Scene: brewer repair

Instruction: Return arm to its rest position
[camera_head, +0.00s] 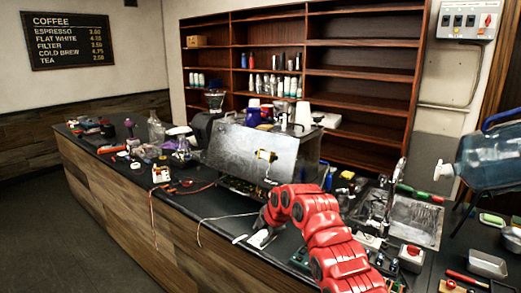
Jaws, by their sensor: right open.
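My right arm, red and jointed, reaches in from the bottom right over the dark counter (215,207). My right gripper (250,240) is at its far end, low over the counter's front edge, in front of the brewer. It is small in the picture and I see nothing held in it. The brewer (235,148) is a steel-fronted machine standing mid-counter; my arm covers the area before its lower right side. My left arm and left gripper do not show.
Tools, wires and small parts crowd the counter on both sides. A sink (415,220) and a large blue water bottle (492,158) are at the right. Wooden shelves (360,60) stand behind. The floor (60,225) at the left is clear.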

